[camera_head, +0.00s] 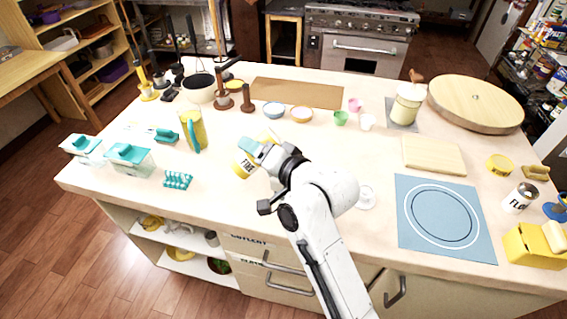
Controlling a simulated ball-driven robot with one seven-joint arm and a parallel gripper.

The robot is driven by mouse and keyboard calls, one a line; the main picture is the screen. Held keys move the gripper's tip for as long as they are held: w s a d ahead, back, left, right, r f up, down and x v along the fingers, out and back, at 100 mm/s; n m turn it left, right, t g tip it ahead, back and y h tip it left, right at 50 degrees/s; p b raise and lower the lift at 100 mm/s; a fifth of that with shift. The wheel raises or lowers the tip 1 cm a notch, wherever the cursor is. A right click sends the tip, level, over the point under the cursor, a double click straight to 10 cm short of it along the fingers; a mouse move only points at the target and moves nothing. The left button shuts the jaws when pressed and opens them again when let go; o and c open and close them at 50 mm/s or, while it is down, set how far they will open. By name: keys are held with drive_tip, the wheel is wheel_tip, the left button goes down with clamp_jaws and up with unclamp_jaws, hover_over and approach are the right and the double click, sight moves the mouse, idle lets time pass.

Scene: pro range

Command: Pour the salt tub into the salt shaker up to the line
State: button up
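A yellow tub (243,166) with a white label and dark lettering, likely the salt tub, is tilted at the end of my arm, left of the wrist. My gripper (262,151) appears shut on it; the fingers are mostly hidden behind the wrist and the tub. A teal part shows at the tub's upper side. A small clear or whitish object (365,198) on a round base stands right of my forearm, perhaps the salt shaker; its line cannot be made out. No falling salt is visible.
A yellow jug (197,131) with a teal handle stands left of my gripper. A teal rack (177,180) lies at the front left. A blue mat (446,249) and a wooden board (433,155) lie to the right. Small cups (341,119) stand behind. The counter's middle is mostly clear.

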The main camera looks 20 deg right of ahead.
drive_tip(key=shift+f+m+t+y+b, duration=0.45)
drive_tip(key=shift+m+b, duration=0.65)
drive_tip(key=shift+b, duration=0.65)
idle(2.5)
drive_tip(key=shift+d+r+m+y+p, duration=0.15)
drive_tip(key=shift+r+m+y+p, duration=0.25)
drive_tip(key=shift+m, duration=0.3)
idle(1.8)
drive_tip(key=shift+d+f+m, duration=0.1)
drive_tip(key=shift+m, duration=0.2)
idle(0.9)
